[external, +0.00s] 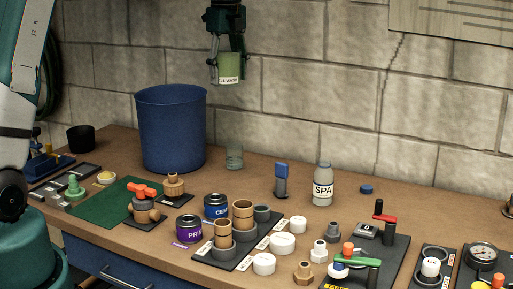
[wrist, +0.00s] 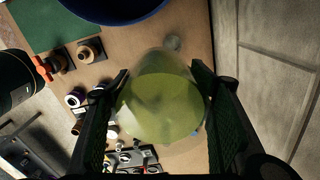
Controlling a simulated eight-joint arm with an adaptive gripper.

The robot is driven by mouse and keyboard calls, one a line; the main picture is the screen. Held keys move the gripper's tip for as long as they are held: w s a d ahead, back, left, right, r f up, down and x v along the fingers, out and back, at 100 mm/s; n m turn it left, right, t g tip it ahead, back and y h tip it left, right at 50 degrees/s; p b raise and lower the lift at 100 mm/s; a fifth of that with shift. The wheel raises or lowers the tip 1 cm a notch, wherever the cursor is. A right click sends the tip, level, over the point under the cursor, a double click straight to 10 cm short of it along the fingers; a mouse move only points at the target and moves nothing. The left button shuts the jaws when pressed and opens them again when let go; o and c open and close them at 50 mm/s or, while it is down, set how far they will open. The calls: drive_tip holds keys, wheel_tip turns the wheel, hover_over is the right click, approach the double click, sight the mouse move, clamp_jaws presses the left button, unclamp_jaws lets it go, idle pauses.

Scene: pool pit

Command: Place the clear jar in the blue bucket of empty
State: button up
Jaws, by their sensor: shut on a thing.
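My gripper (external: 228,72) is shut on a jar of yellow-green liquid (external: 229,68) with a pale label, partly legible as "WASH". It is held high above the bench, right of the blue bucket's rim. In the wrist view the jar (wrist: 160,105) fills the space between the fingers of my gripper (wrist: 160,100). A small clear jar (external: 234,156) stands on the bench just right of the bucket; it also shows in the wrist view (wrist: 172,43). The blue bucket (external: 172,135) stands upright near the wall; its inside bottom is hidden. Its rim shows in the wrist view (wrist: 130,21).
The SPA bottle (external: 323,187) and a blue-capped grey item (external: 281,180) stand right of the clear jar. A green mat (external: 115,204), valve fittings, labelled cans and white caps crowd the bench front. The block wall (external: 300,90) stands close behind my gripper.

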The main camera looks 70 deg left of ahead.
drive_tip(key=s+a+n, duration=0.2)
drive_tip(key=s+a, duration=0.4)
drive_tip(key=s, duration=0.3)
drive_tip(key=s+a+n, duration=0.1)
drive_tip(key=s+a, duration=0.4)
drive_tip(key=s, duration=0.4)
wheel_tip(320, 180, down, 18)
drive_tip(key=shift+w, duration=0.35)
drive_tip(key=shift+f, duration=0.15)
drive_tip(key=shift+f, duration=3)
drive_tip(key=shift+f, duration=1.85)
drive_tip(key=shift+f, duration=0.2)
drive_tip(key=o, duration=1.3)
